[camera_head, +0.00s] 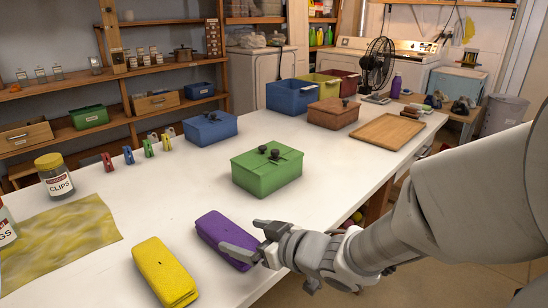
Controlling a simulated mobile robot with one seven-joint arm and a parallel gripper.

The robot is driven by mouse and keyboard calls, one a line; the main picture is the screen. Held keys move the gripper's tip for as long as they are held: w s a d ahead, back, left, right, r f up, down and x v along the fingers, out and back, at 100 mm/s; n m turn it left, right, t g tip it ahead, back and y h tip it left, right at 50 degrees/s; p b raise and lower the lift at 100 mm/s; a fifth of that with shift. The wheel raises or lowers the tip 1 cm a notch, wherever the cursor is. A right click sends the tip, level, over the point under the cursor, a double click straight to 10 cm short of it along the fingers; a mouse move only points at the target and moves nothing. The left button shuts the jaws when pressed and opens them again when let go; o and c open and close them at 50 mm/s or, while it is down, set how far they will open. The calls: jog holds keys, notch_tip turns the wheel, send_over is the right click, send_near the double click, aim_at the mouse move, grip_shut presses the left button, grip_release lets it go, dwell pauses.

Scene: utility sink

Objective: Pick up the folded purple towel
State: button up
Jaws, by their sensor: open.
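The folded purple towel (222,233) lies on the white table near its front edge, slanting from upper left to lower right. My gripper (243,240) is at the towel's right end, with its grey fingers apart. One finger shows over the towel's lower right part and the other by its upper right side. Part of the towel's right end is hidden by the gripper. I cannot tell whether the fingers touch the towel.
A folded yellow towel (164,272) lies left of the purple one. A green lidded box (266,176) stands behind it. A yellow patterned cloth (62,240) and a clips jar (55,178) are at the left. The white tabletop (165,198) between is clear.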

aim_at(221, 226)
jog(key=b+x, duration=0.1)
jog(key=x, duration=0.3)
jog(key=shift+a+f+b, duration=0.1)
jog(key=shift+f+b, duration=0.15)
jog(key=shift+b, duration=0.15)
jog(key=shift+r+b+x, duration=0.1)
jog(key=shift+b+x, duration=0.5)
jog(key=shift+x, duration=1)
jog(key=shift+r+b+x, duration=0.15)
jog(key=shift+b+x, duration=0.4)
jog(key=shift+x, duration=1.05)
jog(key=shift+w, duration=0.15)
jog(key=c, duration=1.1)
jog(key=shift+r, duration=0.1)
jog(key=shift+c, duration=0.7)
